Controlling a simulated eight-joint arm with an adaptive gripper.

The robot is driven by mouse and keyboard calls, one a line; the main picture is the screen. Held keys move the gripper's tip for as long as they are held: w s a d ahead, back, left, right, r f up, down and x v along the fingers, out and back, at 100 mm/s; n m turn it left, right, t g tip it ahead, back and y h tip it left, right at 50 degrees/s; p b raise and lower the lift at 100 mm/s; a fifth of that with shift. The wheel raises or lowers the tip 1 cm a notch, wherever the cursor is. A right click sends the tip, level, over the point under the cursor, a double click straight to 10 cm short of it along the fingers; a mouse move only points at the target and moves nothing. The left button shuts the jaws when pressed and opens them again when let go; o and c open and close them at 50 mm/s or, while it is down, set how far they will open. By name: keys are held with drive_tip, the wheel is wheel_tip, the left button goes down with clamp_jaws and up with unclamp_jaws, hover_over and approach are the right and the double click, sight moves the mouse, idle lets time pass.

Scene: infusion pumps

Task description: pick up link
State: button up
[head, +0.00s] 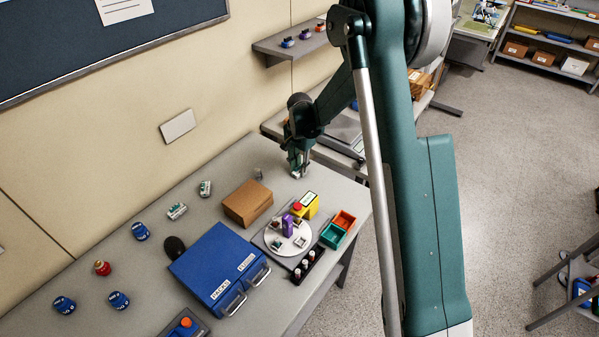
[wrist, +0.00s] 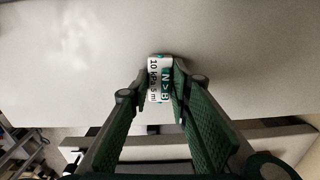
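A small white and green piece (wrist: 160,80) with the printed text "N>B" and "10 kPa 5 ml" sits between my fingertips in the wrist view; I take it to be the link. My gripper (wrist: 160,84) has a fingertip against each side of it, with no clear gap. In the head view my gripper (head: 298,171) points down at the far right end of the table, with a bit of white at its tips. Whether the link touches the tabletop is hard to tell. Two similar white and green pieces (head: 177,211) (head: 205,188) lie on the table at left.
A brown box (head: 248,203), a yellow device (head: 309,205), a round white plate (head: 270,238), orange and teal bins (head: 332,236) and a blue case (head: 212,262) stand nearer. A small grey piece (head: 259,173) is left of my gripper. The table's far edge is close.

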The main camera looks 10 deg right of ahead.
idle(0.3)
wheel_tip(320, 180, up, 10)
idle(0.7)
drive_tip(key=shift+a, duration=0.1)
idle(0.4)
drive_tip(key=w+a, duration=0.4)
drive_tip(key=a, duration=1.1)
drive_tip(key=n, duration=0.1)
hover_over(228, 174)
drive_tip(key=shift+w+r, duration=0.1)
drive_tip(key=shift+r, duration=0.05)
drive_tip(key=shift+f, duration=3.15)
drive_tip(key=shift+f, duration=1.85)
